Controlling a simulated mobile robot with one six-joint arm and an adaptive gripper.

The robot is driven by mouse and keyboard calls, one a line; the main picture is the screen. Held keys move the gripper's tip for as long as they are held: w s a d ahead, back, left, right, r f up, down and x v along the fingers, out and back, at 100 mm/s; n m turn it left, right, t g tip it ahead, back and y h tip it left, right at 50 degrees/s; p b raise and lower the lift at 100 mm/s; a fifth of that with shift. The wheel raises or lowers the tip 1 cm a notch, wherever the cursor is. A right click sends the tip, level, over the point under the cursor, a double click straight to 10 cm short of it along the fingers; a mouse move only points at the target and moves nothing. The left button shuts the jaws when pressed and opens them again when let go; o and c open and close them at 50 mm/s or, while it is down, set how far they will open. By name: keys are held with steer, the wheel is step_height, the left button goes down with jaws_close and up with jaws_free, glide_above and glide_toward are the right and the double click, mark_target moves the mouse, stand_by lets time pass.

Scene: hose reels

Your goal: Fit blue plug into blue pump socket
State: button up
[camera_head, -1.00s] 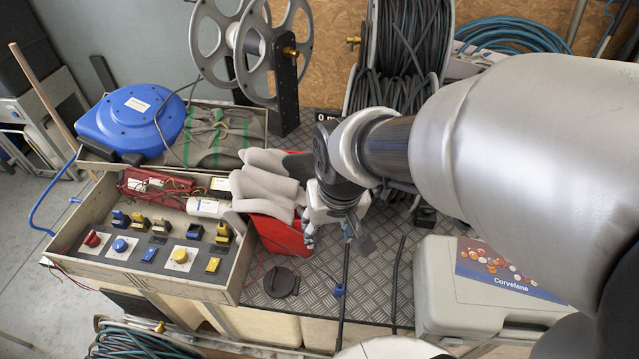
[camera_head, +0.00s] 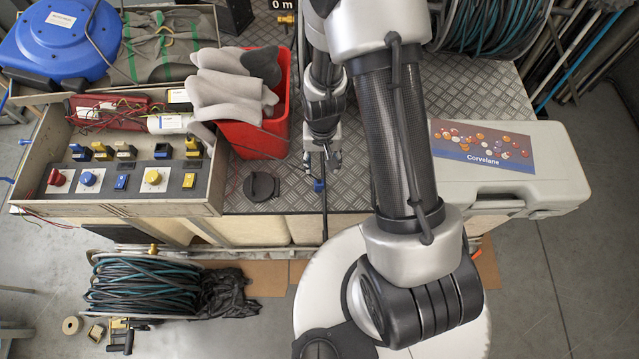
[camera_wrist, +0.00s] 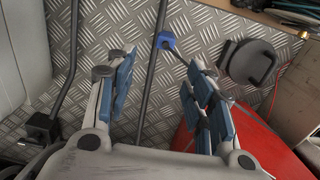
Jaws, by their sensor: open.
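A small blue plug (camera_head: 319,185) lies on the metal checker-plate top beside a dark rod or cable. It also shows in the wrist view (camera_wrist: 166,41), just beyond my fingertips. My gripper (camera_head: 322,158) points down near the plug; in the wrist view its fingers (camera_wrist: 156,72) are apart with nothing held between them. I cannot tell which blue fitting is the pump socket.
A red bin (camera_head: 257,138) with grey gloves stands between the box and my arm. A black round cap (camera_head: 261,186) lies left of the plug. A grey case (camera_head: 550,165) is at right. A hose coil (camera_head: 150,288) lies below the front edge.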

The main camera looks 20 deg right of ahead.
mark_target(319, 182)
step_height(319, 182, down, 7)
steer(key=shift+f+b, duration=0.1)
steer(key=shift+b, duration=0.8)
steer(key=f, duration=0.1)
steer(key=f+b, duration=0.1)
steer(key=f, duration=0.1)
steer(key=a+f+b, duration=0.1)
steer(key=shift+s+f, duration=0.2)
steer(key=shift+s, duration=0.1)
steer(key=shift+w+f, duration=0.1)
steer(key=shift+f, duration=0.3)
steer(key=shift+c, duration=0.2)
jaws_close()
steer(key=shift+r, duration=0.2)
